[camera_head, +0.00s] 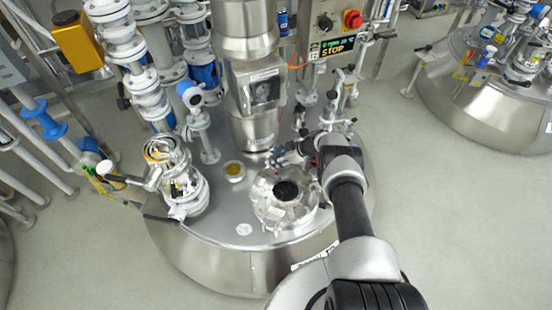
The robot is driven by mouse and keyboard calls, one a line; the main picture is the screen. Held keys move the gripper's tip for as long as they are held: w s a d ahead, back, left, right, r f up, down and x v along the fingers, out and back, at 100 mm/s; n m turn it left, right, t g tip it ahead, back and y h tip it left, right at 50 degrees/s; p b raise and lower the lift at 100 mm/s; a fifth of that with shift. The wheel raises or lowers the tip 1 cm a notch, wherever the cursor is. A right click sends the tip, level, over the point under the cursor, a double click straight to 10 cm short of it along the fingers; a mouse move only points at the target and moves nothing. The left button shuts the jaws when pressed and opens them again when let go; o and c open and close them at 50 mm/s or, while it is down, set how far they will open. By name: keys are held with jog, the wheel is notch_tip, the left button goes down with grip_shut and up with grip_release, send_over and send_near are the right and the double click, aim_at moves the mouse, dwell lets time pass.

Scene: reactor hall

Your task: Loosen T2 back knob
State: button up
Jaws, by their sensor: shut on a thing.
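A round steel manway lid (268,207) with a dark centre sits on top of the steel reactor vessel (200,262). My arm reaches in from the lower right, over the right side of the vessel. My gripper (279,158) is at the back rim of the lid, shut on what appears to be the back knob. The knob itself is small and mostly hidden by the fingers, so I cannot tell how far it is turned. Smaller clamp fittings around the lid rim are too small to tell apart.
A thick steel column (252,130) stands close behind my gripper. A valve assembly (184,190) stands left of the lid, and a small yellow-filled port (234,171) lies between. A display reading STOP (334,49) and thin pipe fittings (338,100) are behind. Open floor (450,220) lies right.

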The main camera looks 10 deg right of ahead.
dwell(0.4)
jog(key=o, duration=1)
jog(key=shift+o, duration=0.2)
jog(key=v, duration=1.2)
jog(key=shift+w+r, duration=0.1)
